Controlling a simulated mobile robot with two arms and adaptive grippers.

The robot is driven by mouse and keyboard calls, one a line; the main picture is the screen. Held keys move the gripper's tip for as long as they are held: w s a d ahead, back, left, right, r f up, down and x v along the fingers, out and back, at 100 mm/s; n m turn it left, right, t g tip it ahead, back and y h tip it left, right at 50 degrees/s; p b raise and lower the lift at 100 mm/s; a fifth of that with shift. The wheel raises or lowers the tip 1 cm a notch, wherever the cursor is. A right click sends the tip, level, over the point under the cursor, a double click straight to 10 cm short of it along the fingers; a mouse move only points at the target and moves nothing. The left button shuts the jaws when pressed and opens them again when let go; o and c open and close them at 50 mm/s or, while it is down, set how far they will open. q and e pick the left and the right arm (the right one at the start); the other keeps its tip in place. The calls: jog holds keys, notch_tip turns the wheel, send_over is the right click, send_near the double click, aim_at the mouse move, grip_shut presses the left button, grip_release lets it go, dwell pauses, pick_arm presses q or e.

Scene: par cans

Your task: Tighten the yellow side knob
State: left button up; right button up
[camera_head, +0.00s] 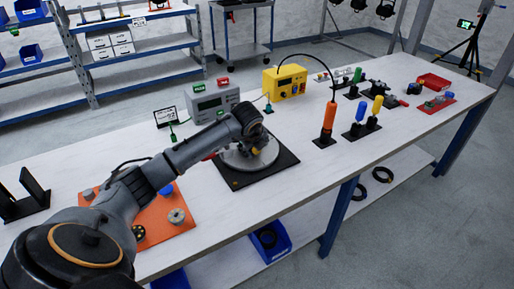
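A round grey fixture (262,157) sits on a black square base plate (272,176) near the middle of the workbench. A small yellow spot (256,151), which may be the yellow side knob, shows just below my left gripper. My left gripper (254,138) is over the fixture, pointing down at its upper side. Its fingers are small and dark here, so I cannot tell whether they touch the knob or how far apart they are. My arm hides part of the fixture's left side. My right gripper is not in view.
An orange board (157,228) lies under my arm on the left. Behind the fixture stand a grey box (212,101) and a yellow meter (287,83). An orange-handled tool (329,117) stands upright at right. The bench front right of the base plate is clear.

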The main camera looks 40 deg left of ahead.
pick_arm(q)
jog(key=shift+x, duration=1.1)
grip_shut()
jog(key=shift+w, duration=0.1)
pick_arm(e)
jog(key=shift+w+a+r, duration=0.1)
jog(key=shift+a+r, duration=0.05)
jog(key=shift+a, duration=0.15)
